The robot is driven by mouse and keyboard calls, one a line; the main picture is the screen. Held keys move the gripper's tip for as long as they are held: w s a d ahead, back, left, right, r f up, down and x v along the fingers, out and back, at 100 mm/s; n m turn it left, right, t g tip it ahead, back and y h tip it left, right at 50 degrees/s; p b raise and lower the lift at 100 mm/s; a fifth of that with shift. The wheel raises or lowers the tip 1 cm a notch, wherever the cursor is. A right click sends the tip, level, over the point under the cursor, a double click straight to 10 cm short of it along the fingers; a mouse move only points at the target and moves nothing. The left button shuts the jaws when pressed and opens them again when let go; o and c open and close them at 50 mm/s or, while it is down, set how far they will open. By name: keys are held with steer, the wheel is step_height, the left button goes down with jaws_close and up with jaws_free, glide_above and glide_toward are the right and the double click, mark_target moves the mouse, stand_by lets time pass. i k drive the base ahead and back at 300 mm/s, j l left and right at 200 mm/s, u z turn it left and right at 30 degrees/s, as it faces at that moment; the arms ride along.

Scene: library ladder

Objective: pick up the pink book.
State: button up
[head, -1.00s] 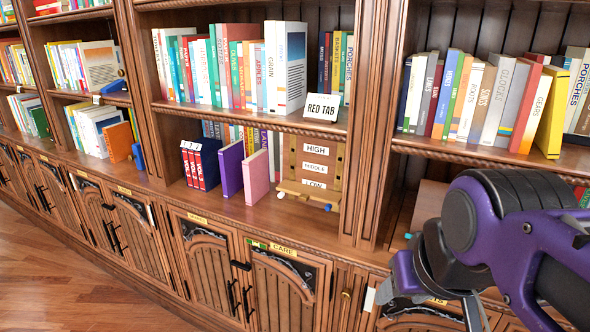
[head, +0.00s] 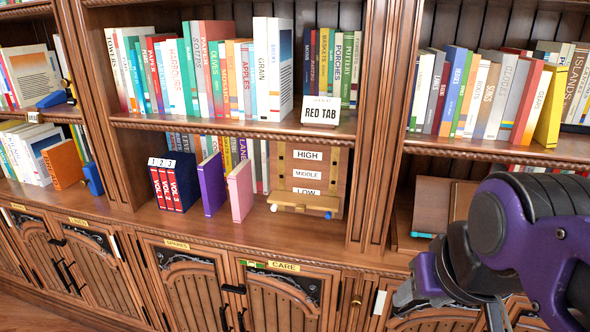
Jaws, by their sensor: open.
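The pink book (head: 241,192) stands upright on the lower shelf of the middle bay, its spine edge toward me. A purple book (head: 212,184) stands just left of it, with a small gap between them. My gripper (head: 445,310) is at the lower right, in front of the cabinet doors and well apart from the pink book. Its fingers are partly cut off by the bottom edge of the picture. It is open, and I see nothing held.
A wooden High/Middle/Low board (head: 312,170) stands right of the pink book. The shelf above carries a Red Tab sign (head: 320,112). A thick wooden upright (head: 383,130) separates the bays. Shelf in front of the books is clear.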

mark_target(240, 179)
steer(key=j+z, duration=0.25)
steer(key=j, duration=1.15)
steer(key=k+j+z, duration=0.1)
steer(key=j, duration=0.5)
steer(key=k+j, duration=0.1)
steer(key=j, duration=0.45)
